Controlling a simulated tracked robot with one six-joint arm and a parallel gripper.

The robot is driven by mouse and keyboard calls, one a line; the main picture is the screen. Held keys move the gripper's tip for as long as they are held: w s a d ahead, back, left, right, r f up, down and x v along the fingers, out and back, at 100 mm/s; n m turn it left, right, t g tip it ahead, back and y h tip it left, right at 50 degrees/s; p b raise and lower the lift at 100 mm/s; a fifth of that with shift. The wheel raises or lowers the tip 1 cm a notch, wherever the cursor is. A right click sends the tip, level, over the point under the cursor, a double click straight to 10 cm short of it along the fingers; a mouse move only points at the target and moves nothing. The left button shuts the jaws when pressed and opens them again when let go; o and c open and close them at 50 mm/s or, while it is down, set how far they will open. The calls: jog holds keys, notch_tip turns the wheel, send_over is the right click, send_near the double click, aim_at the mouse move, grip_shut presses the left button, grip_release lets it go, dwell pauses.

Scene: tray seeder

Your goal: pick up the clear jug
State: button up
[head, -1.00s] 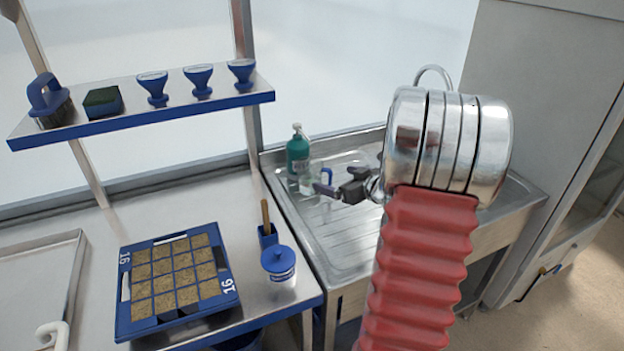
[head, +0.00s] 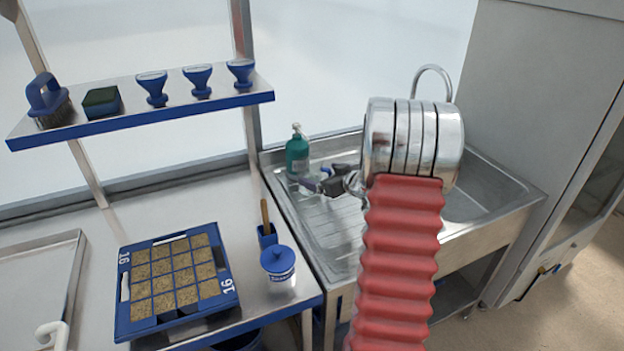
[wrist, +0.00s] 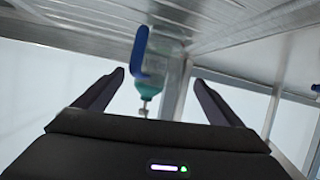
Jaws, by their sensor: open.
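The clear jug (head: 303,190) stands on the sink's drainboard, in front of a teal pump bottle (head: 297,155). In the head view it is mostly hidden by my gripper (head: 316,186), and a bit of its blue handle shows. In the wrist view, which looks upside down, the jug (wrist: 172,58) and its blue handle (wrist: 140,54) lie ahead between the fingers of my gripper (wrist: 157,77). My gripper is open, with nothing seen held. I cannot tell whether a finger touches the jug.
The teal bottle is close behind the jug. The steel sink (head: 335,225) has its basin and tap (head: 432,72) to the right. On the bench to the left are a blue seed tray (head: 228,285) and a blue-lidded pot (head: 280,265). A shelf (head: 190,112) hangs above.

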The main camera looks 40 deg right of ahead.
aim_at(317, 173)
jog(key=shift+w+f, duration=0.1)
jog(key=shift+w, duration=0.1)
jog(key=shift+f+x, duration=0.15)
jog(key=shift+x, duration=1.1)
jog(key=shift+f+x, duration=0.15)
jog(key=shift+x, duration=1.15)
jog(key=shift+s, duration=0.15)
jog(key=shift+r, duration=0.1)
jog(key=shift+c, duration=0.6)
jog(key=c, duration=1.4)
jog(key=shift+o, duration=0.2)
jog(key=shift+r, duration=0.25)
jog(key=f+v, duration=0.1)
jog(key=v, duration=0.7)
jog(key=s+f+v, duration=0.1)
jog(key=f+v, duration=0.1)
jog(key=v, duration=0.7)
jog(key=shift+s+f, duration=0.25)
jog(key=shift+s, duration=0.3)
